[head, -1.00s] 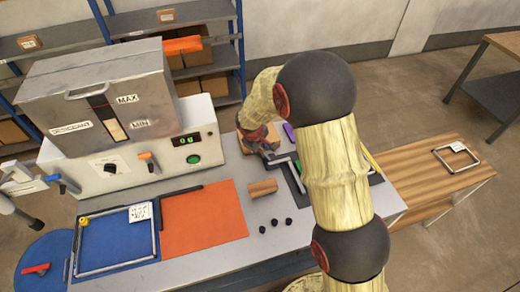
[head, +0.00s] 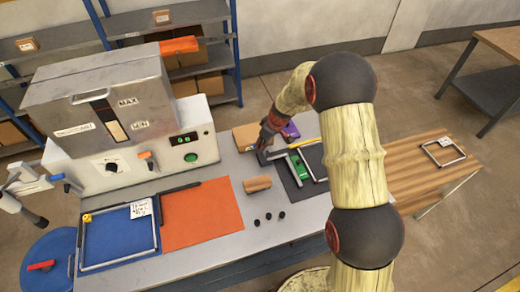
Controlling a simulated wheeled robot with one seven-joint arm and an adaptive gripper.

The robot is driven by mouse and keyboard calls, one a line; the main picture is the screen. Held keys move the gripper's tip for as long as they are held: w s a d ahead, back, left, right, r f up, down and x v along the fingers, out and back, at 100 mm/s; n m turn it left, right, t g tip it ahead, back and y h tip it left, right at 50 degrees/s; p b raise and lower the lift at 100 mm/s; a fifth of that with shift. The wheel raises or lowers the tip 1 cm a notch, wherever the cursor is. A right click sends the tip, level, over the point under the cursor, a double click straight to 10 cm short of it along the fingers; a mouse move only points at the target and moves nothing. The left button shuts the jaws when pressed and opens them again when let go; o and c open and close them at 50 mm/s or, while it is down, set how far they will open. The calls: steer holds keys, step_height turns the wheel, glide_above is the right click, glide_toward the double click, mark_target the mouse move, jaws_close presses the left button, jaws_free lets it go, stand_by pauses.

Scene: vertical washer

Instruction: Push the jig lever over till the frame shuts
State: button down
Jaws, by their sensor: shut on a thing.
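The jig (head: 285,178) is a dark base on the bench, right of the wooden block, with a green part (head: 299,164) on it. A grey metal bar (head: 280,153), which looks like the jig lever, runs along its upper left side. My gripper (head: 266,146) is at the left end of this bar, shut on what looks like the lever; its fingertips are small and partly hidden. A grey metal frame (head: 313,160) lies at the right of the jig, partly covered by my arm. I cannot tell how far the frame is from shut.
A cardboard box (head: 245,136) and a purple item (head: 291,130) stand close behind my gripper. The orange mat (head: 203,215) is clear.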

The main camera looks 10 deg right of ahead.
steer(key=shift+w+d+f+y+b, duration=0.15)
steer(key=shift+d+y+b, duration=0.25)
steer(key=shift+b, duration=0.85)
steer(key=shift+w+d+r+y+b, duration=0.15)
steer(key=shift+d+y+b, duration=0.25)
steer(key=shift+b, duration=0.8)
steer(key=shift+w+d+f+y+b, duration=0.15)
steer(key=shift+d+y+b, duration=0.25)
steer(key=shift+b, duration=0.85)
steer(key=y+b, duration=0.1)
steer(key=b, duration=0.1)
steer(key=d+y+b, duration=0.1)
steer(key=b, duration=0.1)
steer(key=shift+w+d+m+g+y+b, duration=0.1)
steer(key=shift+d+m+g+y+b, duration=0.2)
steer(key=shift+m+b, duration=0.1)
steer(key=c, duration=2.1)
jaws_free()
steer(key=shift+d, duration=0.15)
steer(key=shift+c, duration=0.2)
steer(key=shift+o, duration=0.7)
steer(key=shift+o, duration=0.4)
steer(key=shift+f, duration=0.1)
steer(key=v, duration=1.2)
